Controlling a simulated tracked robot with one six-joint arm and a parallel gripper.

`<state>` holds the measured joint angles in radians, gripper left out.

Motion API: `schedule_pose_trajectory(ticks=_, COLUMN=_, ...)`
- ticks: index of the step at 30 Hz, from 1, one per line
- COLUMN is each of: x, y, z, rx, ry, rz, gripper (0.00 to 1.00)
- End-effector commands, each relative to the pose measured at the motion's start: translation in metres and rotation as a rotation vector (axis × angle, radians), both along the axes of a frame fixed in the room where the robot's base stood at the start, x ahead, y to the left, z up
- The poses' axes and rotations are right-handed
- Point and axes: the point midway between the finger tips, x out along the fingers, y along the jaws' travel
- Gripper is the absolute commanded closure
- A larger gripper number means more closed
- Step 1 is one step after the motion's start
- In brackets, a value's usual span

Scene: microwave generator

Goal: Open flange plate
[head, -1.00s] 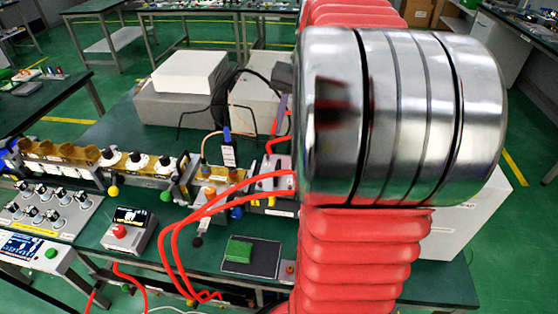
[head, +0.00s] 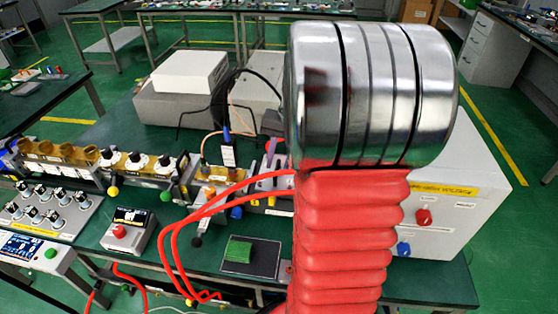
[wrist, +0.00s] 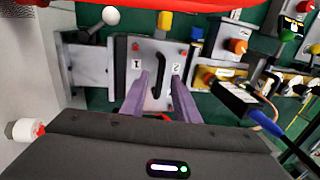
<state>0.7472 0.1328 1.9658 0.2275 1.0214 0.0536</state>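The flange plate (wrist: 137,53) is a light grey plate with labels "1" and "2", red dots and a dark upright handle (wrist: 159,72), near the top middle of the wrist view. My gripper (wrist: 160,80) has two purple fingers, spread apart on either side of the handle. It is open, with a gap between the fingers and the handle; whether either finger touches it cannot be told. In the head view, a purple finger of my gripper (head: 270,152) shows at the waveguide line's right end, partly hidden by my arm.
A waveguide line with knobs (head: 130,165) runs left on the green bench. Red cables (head: 178,255) loop in front. A black mat with a green block (head: 238,250) lies nearby.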

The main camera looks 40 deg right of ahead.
Motion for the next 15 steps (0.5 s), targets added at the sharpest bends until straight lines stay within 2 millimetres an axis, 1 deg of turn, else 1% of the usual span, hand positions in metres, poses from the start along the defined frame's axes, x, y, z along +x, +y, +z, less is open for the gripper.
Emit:
schedule_pose_trajectory(ticks=7, x=0.0001, y=0.0000, z=-0.0003, rx=0.000, ry=0.000, rz=0.000, gripper=0.72)
schedule_pose_trajectory(ticks=15, x=0.0001, y=-0.0002, z=-0.0001, rx=-0.001, ry=-0.001, rz=0.000, gripper=0.91)
